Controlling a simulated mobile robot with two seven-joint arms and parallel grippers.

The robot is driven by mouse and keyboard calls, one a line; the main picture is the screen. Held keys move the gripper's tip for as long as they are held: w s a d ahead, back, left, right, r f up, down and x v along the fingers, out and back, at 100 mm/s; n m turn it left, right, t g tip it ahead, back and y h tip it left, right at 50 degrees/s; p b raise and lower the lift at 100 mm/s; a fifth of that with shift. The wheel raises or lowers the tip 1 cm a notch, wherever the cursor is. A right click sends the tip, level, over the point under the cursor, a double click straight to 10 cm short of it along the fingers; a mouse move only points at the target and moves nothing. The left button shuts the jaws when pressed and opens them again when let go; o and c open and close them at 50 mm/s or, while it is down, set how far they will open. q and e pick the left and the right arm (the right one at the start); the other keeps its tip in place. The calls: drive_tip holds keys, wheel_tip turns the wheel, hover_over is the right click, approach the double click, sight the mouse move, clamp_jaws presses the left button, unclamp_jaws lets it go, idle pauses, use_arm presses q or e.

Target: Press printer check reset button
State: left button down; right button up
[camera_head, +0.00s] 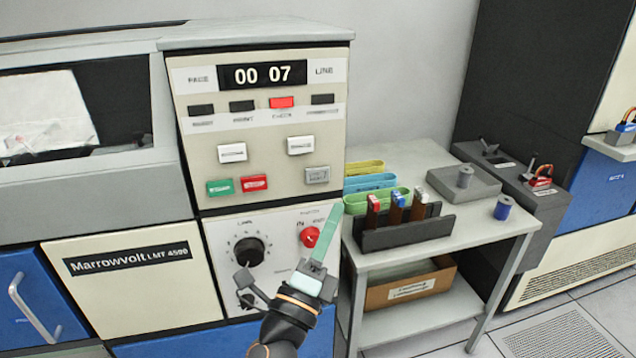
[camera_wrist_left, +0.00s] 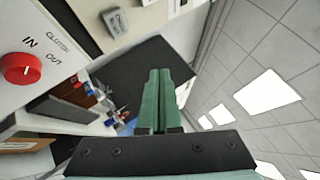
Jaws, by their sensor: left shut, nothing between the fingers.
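The printer's cream control panel (camera_head: 262,125) shows a lit red indicator (camera_head: 281,102) above the word CHECK. Below are two white buttons, one left (camera_head: 232,152) and one right (camera_head: 300,145), a green button (camera_head: 219,187), a red button (camera_head: 254,183) and a grey button (camera_head: 317,175) with small, unreadable lettering. The grey button also shows in the left wrist view (camera_wrist_left: 116,22). My left gripper (camera_head: 334,210) has green fingers pressed together, empty, pointing up below and slightly right of the grey button, apart from it. Its closed fingertips show in the wrist view (camera_wrist_left: 159,72). My right gripper is out of view.
A red knob (camera_head: 310,237) and a black dial (camera_head: 249,251) sit on the lower panel close to my left gripper. A grey table (camera_head: 400,160) to the right holds a dark rack (camera_head: 405,232) and coloured bands (camera_head: 370,182).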

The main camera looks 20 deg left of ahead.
use_arm(q)
drive_tip(key=shift+w, duration=0.1)
approach(327, 168)
drive_tip(key=d+x, duration=0.1)
drive_tip(key=x, duration=0.3)
drive_tip(key=shift+w+a+r, duration=0.15)
drive_tip(key=shift+a+r, duration=0.05)
drive_tip(key=shift+r, duration=0.1)
idle(0.7)
idle(1.2)
drive_tip(key=shift+w+a, duration=0.25)
drive_tip(key=shift+w, duration=0.1)
